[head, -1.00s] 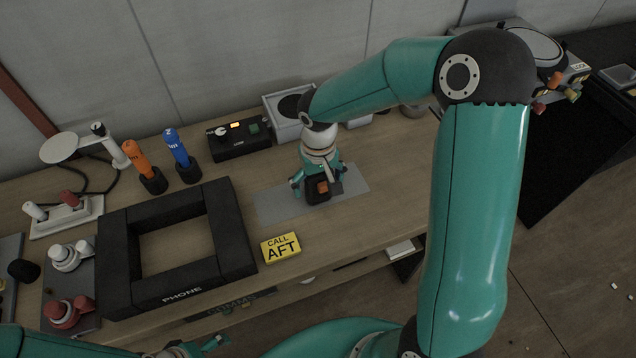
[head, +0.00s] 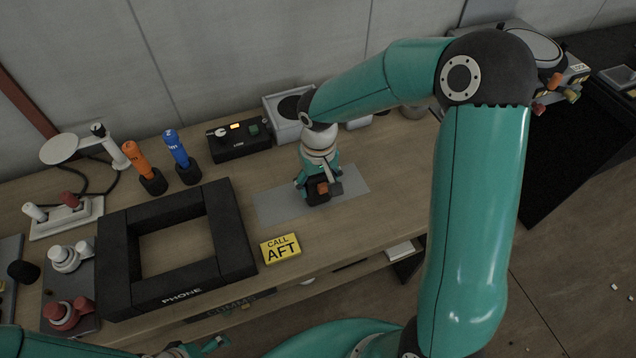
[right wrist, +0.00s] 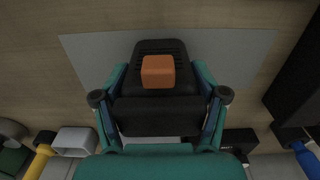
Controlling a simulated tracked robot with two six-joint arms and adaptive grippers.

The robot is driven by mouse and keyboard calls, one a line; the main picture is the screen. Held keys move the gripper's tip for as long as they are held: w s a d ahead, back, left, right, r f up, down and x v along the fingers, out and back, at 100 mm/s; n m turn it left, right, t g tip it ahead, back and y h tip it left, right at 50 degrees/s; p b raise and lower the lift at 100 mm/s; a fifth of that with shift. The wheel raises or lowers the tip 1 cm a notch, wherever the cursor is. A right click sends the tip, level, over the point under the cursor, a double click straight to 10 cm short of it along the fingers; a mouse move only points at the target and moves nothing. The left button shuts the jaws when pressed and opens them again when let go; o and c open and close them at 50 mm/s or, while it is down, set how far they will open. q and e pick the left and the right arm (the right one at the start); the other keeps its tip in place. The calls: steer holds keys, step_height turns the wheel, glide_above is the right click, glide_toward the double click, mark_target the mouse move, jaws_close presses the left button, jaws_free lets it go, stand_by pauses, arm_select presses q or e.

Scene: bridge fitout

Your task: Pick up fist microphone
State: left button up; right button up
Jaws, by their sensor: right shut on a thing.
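The fist microphone (head: 314,194) is a small black block with an orange button, on a grey mat (head: 352,181) on the wooden bench. My right gripper (head: 320,184) comes down over it from above, with its fingers closed on the microphone's sides. In the right wrist view the microphone (right wrist: 160,90) sits between the two fingers of my right gripper (right wrist: 160,104), orange button facing the camera. I cannot tell whether it is clear of the mat.
A black square frame marked PHONE (head: 122,255) lies left of the mat. A yellow CALL AFT sign (head: 281,249) is in front of it. Orange (head: 137,158) and blue (head: 176,148) handsets stand in black holders behind, beside a black control box (head: 240,141). The bench right of the mat is clear.

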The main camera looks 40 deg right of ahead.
step_height(320, 180, up, 20)
steer(key=shift+f, duration=0.1)
steer(key=shift+c, duration=0.2)
stand_by(0.3)
